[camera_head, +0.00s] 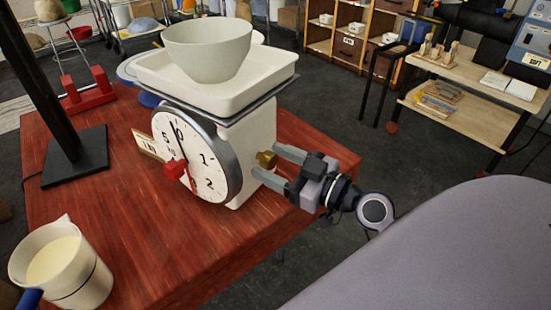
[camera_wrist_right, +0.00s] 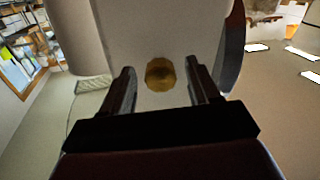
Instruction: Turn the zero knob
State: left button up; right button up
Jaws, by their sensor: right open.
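The zero knob (camera_head: 266,160) is a small brass knob on the right side of a white kitchen scale (camera_head: 252,130). In the right wrist view the knob (camera_wrist_right: 160,74) sits between the two fingers, with a visible gap on each side. My right gripper (camera_head: 272,166) is open around the knob; it also shows in the right wrist view (camera_wrist_right: 162,86). The scale's round dial (camera_head: 195,150) faces left-front; its black needle lies near the 0 and a red part (camera_head: 175,170) sits at its centre. My left gripper is not in view.
A pale bowl (camera_head: 207,52) stands in the scale's white tray (camera_head: 160,76). A jug of pale liquid (camera_head: 62,265) is at the red table's (camera_head: 140,240) front left. A black stand (camera_head: 75,155) rises at left. A wooden bench (camera_head: 470,110) stands at the back right.

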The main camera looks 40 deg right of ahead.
jog(key=c, duration=1)
jog(key=shift+c, duration=0.2)
jog(key=shift+m, duration=0.4)
jog(key=m, duration=0.4)
jog(key=shift+a+r+p, duration=0.1)
jog(key=shift+p, duration=0.3)
jog(key=m, duration=0.2)
jog(key=shift+m+p, duration=0.35)
jog(key=shift+m, duration=0.05)
jog(key=m+p, duration=0.1)
jog(key=m, duration=0.4)
jog(key=shift+m, duration=0.3)
